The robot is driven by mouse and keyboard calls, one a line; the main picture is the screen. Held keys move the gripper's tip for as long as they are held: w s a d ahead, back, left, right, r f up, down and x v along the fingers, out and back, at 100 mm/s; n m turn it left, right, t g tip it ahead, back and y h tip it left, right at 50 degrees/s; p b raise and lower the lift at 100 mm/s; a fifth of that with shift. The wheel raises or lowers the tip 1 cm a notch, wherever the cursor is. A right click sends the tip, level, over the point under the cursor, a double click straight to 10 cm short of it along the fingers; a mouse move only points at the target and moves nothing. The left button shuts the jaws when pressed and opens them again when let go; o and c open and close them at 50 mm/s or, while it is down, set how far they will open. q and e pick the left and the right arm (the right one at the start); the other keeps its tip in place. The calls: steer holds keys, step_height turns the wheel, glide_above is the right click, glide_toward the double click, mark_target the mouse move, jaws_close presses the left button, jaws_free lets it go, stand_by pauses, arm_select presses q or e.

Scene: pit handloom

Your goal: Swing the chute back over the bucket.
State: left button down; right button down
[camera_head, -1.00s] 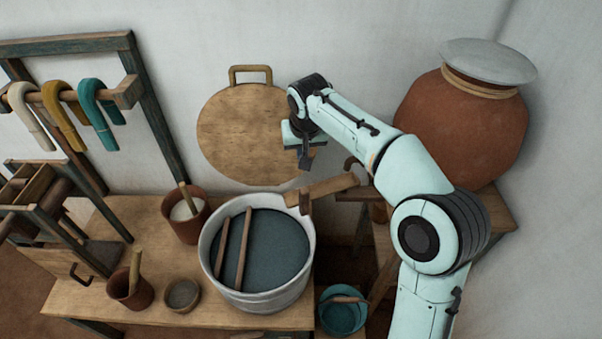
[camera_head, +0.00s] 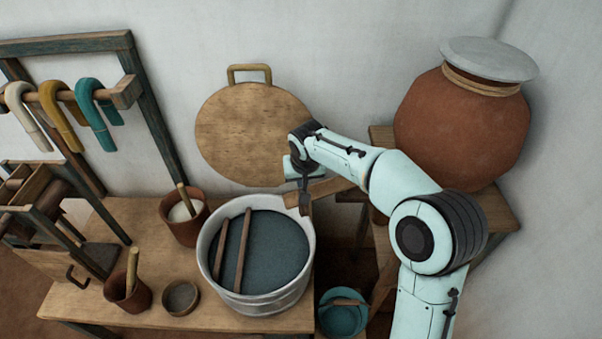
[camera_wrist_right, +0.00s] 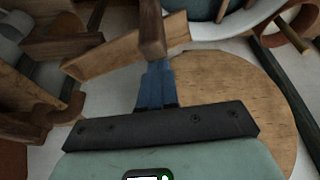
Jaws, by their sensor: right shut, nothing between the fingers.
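The chute (camera_head: 335,188) is a short wooden trough that runs from the right rim of the pale round tub toward the right. Its right end is partly hidden behind my right arm. In the right wrist view the chute (camera_wrist_right: 115,55) crosses above my fingers, with a dark wooden peg in front of them. My right gripper (camera_head: 304,207) is shut and empty, pointing down at the chute's left end. In the wrist view its blue fingers (camera_wrist_right: 155,75) are close to the peg; I cannot tell whether they touch. The teal bucket (camera_head: 341,321) stands low, right of the bench. My left gripper is out of view.
The pale tub (camera_head: 223,285) of dark liquid has two sticks across it. Clay pots and a small bowl (camera_head: 181,298) stand left of it. A round wooden lid (camera_head: 250,135) leans on the wall. A large lidded jar (camera_head: 460,125) stands behind my arm.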

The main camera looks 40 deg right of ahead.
steer(key=shift+s, duration=0.1)
stand_by(0.3)
